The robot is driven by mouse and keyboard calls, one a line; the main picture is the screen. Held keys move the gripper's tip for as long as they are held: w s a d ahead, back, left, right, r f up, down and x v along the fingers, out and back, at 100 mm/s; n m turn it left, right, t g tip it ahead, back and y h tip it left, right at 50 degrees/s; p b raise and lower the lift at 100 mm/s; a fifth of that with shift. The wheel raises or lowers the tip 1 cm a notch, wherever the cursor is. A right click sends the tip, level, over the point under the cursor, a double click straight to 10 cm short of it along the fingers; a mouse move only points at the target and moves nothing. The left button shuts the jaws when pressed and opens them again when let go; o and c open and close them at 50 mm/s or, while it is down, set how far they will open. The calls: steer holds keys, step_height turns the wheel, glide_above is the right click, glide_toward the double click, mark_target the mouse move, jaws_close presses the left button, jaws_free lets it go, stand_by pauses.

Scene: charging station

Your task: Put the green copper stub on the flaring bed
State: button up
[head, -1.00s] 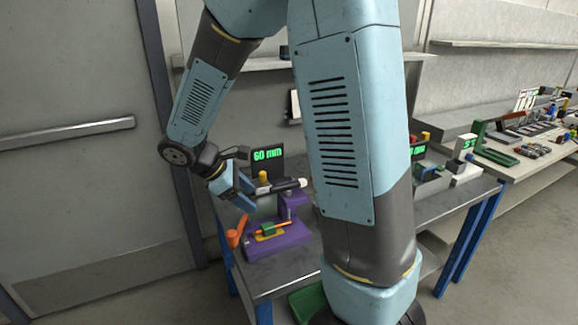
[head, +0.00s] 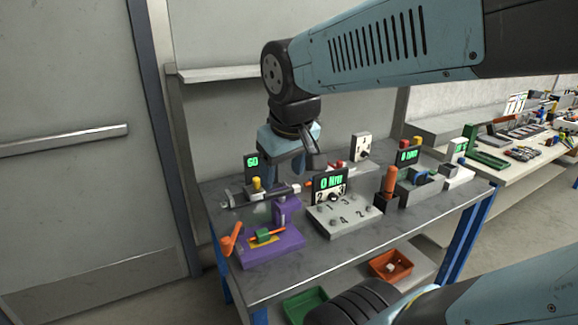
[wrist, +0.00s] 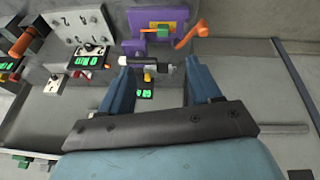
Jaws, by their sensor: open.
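A small green block (head: 263,235) with a thin copper-orange rod lies on a yellow plate (head: 270,241) of the purple fixture (head: 257,252); it also shows in the wrist view (wrist: 162,31). I take this to be the green copper stub, though I cannot tell for sure; which part is the flaring bed is not clear. An orange lever (head: 232,238) stands at the fixture's left. My gripper (head: 289,172) is open and empty, pointing down behind the fixture. In the wrist view my open fingers (wrist: 158,72) straddle the view of a dark and silver cylindrical tool with a yellow knob.
A grey numbered panel (head: 345,212) with a green display stands right of the fixture. An orange-handled tool (head: 389,183) and more devices stand further right. Green (head: 305,304) and orange (head: 391,265) bins sit below the bench.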

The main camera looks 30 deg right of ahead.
steer(key=shift+s+d+r+m+t+y, duration=0.15)
steer(key=shift+s+r+m+t, duration=0.2)
steer(key=shift+s, duration=0.2)
steer(key=shift+s+a+r+m+t+y, duration=0.15)
steer(key=shift+s+r+m+t, duration=0.1)
steer(key=shift+s+r+m, duration=0.2)
